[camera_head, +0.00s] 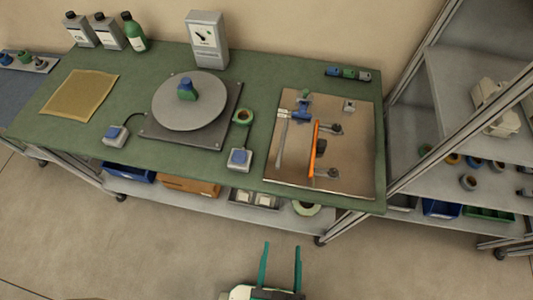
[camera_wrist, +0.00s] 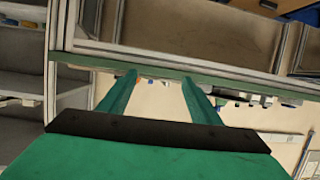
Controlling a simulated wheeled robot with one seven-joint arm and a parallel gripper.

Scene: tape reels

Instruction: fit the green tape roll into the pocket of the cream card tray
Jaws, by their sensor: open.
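A paler green-rimmed ring (camera_head: 306,208) lies on the lower shelf. I cannot pick out the cream card tray with certainty; a grey tray (camera_head: 240,195) with pale cream squares stands on the lower shelf, and no pocket is clear. My gripper (camera_head: 281,246) is open and empty in front of the bench, apart from everything on it. Its teal fingers also show spread in the wrist view (camera_wrist: 158,82), with nothing between them.
The turntable (camera_head: 180,118) bears a small blue-and-green item. A tan board (camera_head: 345,178) with tools lies at the bench's right. A grey dial box (camera_head: 207,50) and bottles (camera_head: 134,35) stand at the back. A metal-framed shelf rack (camera_head: 470,130) is at right. Floor in front is clear.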

